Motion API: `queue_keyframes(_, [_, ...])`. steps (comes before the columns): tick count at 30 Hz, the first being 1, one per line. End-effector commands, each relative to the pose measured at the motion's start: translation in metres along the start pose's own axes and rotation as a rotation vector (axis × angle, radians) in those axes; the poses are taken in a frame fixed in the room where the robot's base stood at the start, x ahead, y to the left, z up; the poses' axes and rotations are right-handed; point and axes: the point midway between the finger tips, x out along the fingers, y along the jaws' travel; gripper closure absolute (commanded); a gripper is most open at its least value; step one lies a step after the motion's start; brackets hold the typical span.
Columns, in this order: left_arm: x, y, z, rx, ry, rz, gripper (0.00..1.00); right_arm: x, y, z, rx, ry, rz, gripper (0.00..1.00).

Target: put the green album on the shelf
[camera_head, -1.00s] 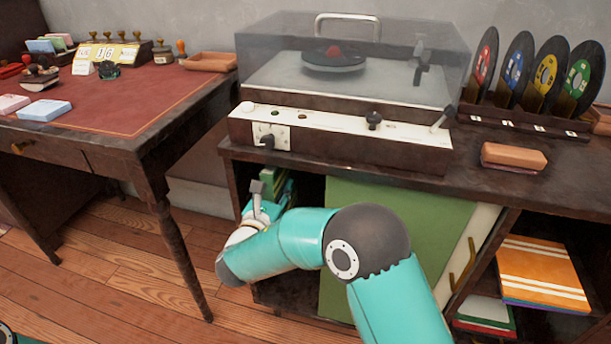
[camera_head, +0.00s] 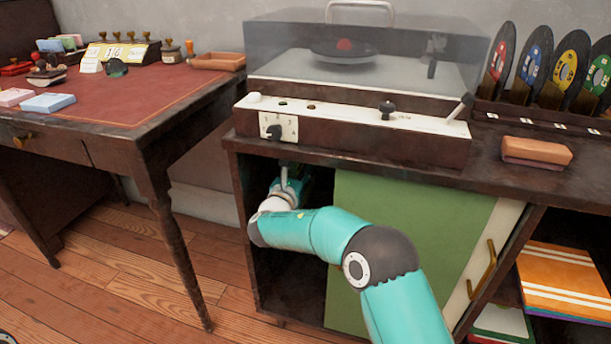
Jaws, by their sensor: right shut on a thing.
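My right gripper (camera_head: 288,178) is inside the dark left opening of the cabinet under the record player. My turquoise arm and the cabinet top hide most of the album and the fingertips. I cannot tell whether the album touches the shelf inside. My left gripper is not in view.
A large green sliding panel (camera_head: 425,225) with a cream edge and brass handle (camera_head: 482,270) covers the cabinet's middle, right of the opening. The record player (camera_head: 350,130) stands on top. Orange albums (camera_head: 565,275) lie at the right. A desk (camera_head: 110,110) stands at the left.

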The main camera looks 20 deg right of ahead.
Motion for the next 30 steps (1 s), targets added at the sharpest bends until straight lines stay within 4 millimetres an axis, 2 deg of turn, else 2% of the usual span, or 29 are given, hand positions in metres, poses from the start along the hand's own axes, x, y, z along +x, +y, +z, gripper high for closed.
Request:
queue_keyframes(6, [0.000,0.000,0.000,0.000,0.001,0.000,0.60,0.000,0.000,0.001,0.003,-0.002,-0.001,1.00])
queue_keyframes(7, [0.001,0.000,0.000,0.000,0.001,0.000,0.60,0.000,0.000,-0.002,0.001,0.003,0.000,0.66])
queue_keyframes(11, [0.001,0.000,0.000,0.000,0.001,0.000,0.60,0.000,0.000,-0.002,0.001,0.003,0.000,0.44])
queue_keyframes(23, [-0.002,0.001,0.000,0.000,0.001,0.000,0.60,-0.004,0.000,-0.001,0.001,0.002,0.000,0.44])
queue_keyframes(26, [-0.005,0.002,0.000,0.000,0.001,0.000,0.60,-0.014,0.001,0.001,0.001,0.002,0.001,0.44])
queue_keyframes(30, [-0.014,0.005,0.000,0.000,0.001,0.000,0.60,-0.036,0.001,0.002,-0.001,0.003,0.002,0.44])
